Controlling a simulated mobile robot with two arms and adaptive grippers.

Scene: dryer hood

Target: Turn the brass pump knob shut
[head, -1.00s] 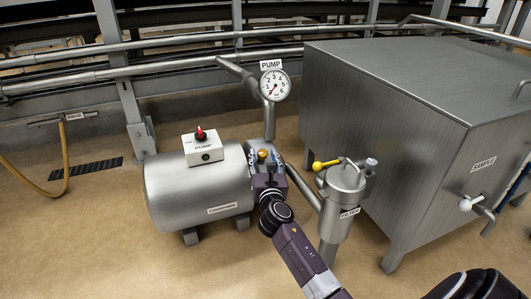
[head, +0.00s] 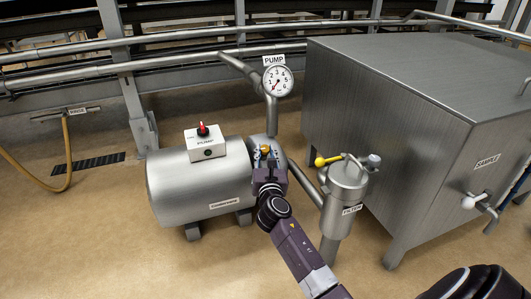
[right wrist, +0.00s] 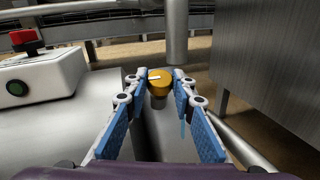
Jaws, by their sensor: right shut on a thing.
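The brass pump knob (head: 265,150) sits on the pump behind the end of the steel motor housing. The knob's lower front is partly hidden by the gripper in the head view. My left gripper is not in view.
A PUMP switch box (head: 205,142) with a red knob stands on the motor housing (head: 198,185). A pressure gauge (head: 278,81) rises behind the pump. A filter (head: 346,187) with a yellow-handled valve (head: 327,161) and a large steel tank (head: 415,120) stand to the right.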

